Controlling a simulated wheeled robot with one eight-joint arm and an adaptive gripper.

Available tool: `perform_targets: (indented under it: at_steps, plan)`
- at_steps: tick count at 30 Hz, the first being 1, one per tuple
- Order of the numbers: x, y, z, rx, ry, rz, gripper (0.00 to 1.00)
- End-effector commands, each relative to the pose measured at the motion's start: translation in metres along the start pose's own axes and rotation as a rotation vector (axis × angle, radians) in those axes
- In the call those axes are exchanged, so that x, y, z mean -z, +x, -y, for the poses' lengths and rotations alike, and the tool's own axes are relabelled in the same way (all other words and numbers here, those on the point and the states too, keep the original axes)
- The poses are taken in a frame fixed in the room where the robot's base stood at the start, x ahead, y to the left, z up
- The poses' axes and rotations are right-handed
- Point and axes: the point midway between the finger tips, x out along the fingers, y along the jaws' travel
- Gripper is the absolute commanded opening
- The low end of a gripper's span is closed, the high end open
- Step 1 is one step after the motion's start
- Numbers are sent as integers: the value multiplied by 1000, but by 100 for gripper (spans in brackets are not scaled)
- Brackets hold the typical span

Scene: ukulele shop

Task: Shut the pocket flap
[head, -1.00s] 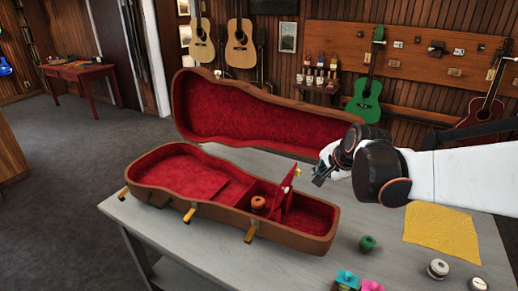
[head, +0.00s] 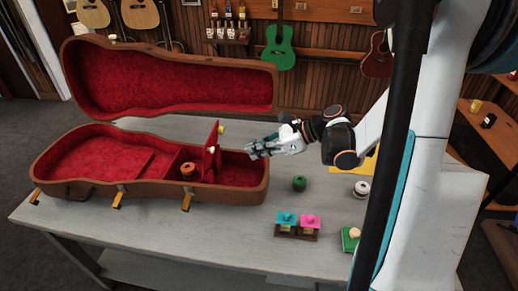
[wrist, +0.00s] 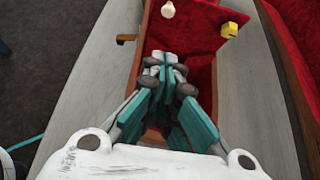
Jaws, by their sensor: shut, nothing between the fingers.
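The pocket flap (head: 211,150) is a red panel standing nearly upright inside the open case (head: 150,193), with a yellow tab (head: 221,129) at its top. In the wrist view the flap (wrist: 197,36) shows at the top, with its yellow tab (wrist: 230,31). An orange round thing (head: 188,168) sits in the compartment left of the flap. My gripper (head: 250,152) is shut and empty, right of the flap and apart from it, over the case's right end. In the wrist view its closed fingertips (wrist: 165,60) point toward the flap.
The raised red-lined lid (head: 165,80) stands behind the case. A green round thing (head: 299,183), teal and pink pieces in a holder (head: 296,226), a white round thing (head: 361,189) and a yellow cloth (head: 367,163) lie on the grey table (head: 170,235). The table's front left is clear.

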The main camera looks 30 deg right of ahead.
Motion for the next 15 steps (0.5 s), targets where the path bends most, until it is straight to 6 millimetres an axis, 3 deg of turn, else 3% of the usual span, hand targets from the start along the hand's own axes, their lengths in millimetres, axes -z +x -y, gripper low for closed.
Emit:
perform_targets:
  at_steps: [9, 15]
  plan:
    - [2, 65, -1, -2, -3, -1, 0]
    - [-20, 82, -1, -1, -2, -1, 0]
